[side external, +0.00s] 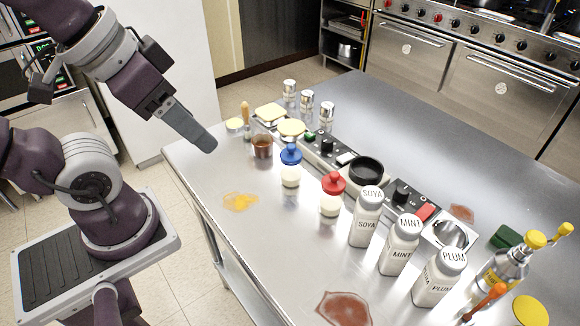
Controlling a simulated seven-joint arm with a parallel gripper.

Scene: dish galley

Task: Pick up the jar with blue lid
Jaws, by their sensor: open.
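The jar with the blue lid (290,165) stands upright on the steel counter (262,275), left of a similar jar with a red lid (332,194). Its body is pale and its lid has a knob on top. My gripper (205,143) is open and empty, above the left edge of the counter. It is to the left of the blue-lidded jar and apart from it. The gripper is seen edge-on, so the gap between its fingers does not show.
A brown cup (262,147) stands left of the blue-lidded jar. Behind it is a row with a black bowl (366,171). A yellow spill (240,202) lies in front.

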